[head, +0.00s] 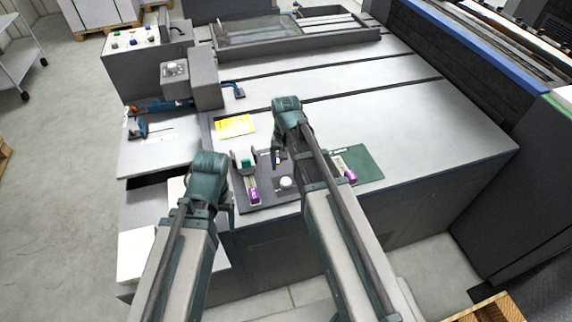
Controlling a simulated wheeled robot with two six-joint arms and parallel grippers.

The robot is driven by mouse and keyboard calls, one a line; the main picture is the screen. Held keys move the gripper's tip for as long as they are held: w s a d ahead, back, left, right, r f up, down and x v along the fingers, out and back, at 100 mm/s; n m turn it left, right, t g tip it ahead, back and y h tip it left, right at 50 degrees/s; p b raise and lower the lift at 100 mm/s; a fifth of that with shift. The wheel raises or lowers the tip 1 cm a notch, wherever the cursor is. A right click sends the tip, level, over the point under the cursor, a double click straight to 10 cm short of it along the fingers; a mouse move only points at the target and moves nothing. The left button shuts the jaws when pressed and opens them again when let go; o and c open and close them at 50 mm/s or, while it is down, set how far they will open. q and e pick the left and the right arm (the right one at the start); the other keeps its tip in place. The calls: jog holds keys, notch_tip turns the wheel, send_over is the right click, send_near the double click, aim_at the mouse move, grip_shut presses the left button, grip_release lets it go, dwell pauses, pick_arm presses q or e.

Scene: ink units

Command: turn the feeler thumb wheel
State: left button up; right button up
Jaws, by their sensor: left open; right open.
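A grey box (176,83) with a pale round knob (174,68) on top is mounted beside a taller dark block at the machine's left edge. The knob may be the feeler thumb wheel; its markings are too small to read. Another pale round knob (286,183) is on the dark panel near the front edge. My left gripper (205,207) is open, low over the front left corner, apart from both knobs. My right gripper (277,160) is open above the dark panel, between a green-and-purple item and the green mat. Its fingers are partly hidden by its own wrist.
A yellow card (235,126) lies behind the dark panel. A button console (132,40) stands at the back left. The grey tabletop (400,115) is clear at right.

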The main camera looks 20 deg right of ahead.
aim_at(286, 181)
notch_tip(286, 181, up, 7)
jog(key=p, duration=0.5)
jog(key=shift+f, duration=0.2)
dwell(1.0)
notch_tip(286, 181, down, 14)
jog(key=b, duration=1.3)
jog(key=shift+r, duration=0.1)
grip_shut()
